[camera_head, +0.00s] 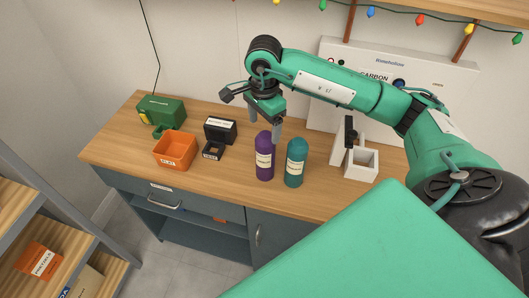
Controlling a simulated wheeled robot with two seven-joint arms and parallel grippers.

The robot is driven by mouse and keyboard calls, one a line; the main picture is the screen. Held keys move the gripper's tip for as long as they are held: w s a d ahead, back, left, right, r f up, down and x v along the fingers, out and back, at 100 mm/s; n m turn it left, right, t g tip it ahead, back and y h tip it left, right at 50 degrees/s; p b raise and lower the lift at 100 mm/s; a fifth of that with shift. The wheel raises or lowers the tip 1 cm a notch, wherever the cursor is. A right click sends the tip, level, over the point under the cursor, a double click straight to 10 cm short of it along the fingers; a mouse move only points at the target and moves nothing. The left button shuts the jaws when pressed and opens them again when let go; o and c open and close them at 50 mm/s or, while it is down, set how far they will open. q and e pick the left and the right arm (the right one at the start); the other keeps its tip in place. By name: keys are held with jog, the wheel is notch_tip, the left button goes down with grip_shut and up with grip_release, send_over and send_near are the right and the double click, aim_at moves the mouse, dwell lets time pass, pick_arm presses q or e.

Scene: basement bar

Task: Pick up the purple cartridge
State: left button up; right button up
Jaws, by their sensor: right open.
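The purple cartridge (264,157) stands upright on the wooden counter (210,184), with a pale label on its front. A teal cartridge (296,162) stands close to its right. My right gripper (265,122) is open and points down just above and behind the purple cartridge. One finger shows to the right of the cartridge's top and another to its left. I cannot tell whether either finger touches it. My left gripper is not in view.
An orange bin (175,150), a green box (161,110) and a black box (220,130) stand to the left. A white carbonator machine (385,85) stands at the back right. Shelves (50,235) rise at the lower left. The counter's front left is clear.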

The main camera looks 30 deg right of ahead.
aim_at(266, 134)
jog(key=shift+s+f, duration=0.15)
jog(key=shift+f, duration=0.55)
jog(key=shift+s+f+p, duration=0.1)
jog(key=shift+f+p, duration=0.15)
jog(key=shift+p, duration=0.25)
jog(key=shift+f+p, duration=0.4)
jog(key=f, duration=0.1)
jog(key=f+p, duration=0.1)
jog(key=f, duration=0.1)
jog(key=shift+s+p, duration=0.25)
jog(key=shift+p, duration=0.05)
jog(key=shift+f, duration=0.4)
jog(key=shift+w, duration=0.1)
jog(key=c, duration=0.3)
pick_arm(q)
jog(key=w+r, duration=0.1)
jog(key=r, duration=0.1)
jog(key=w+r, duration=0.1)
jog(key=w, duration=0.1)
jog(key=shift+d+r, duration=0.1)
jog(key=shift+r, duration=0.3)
pick_arm(e)
jog(key=c, duration=1.4)
jog(key=shift+o, duration=0.2)
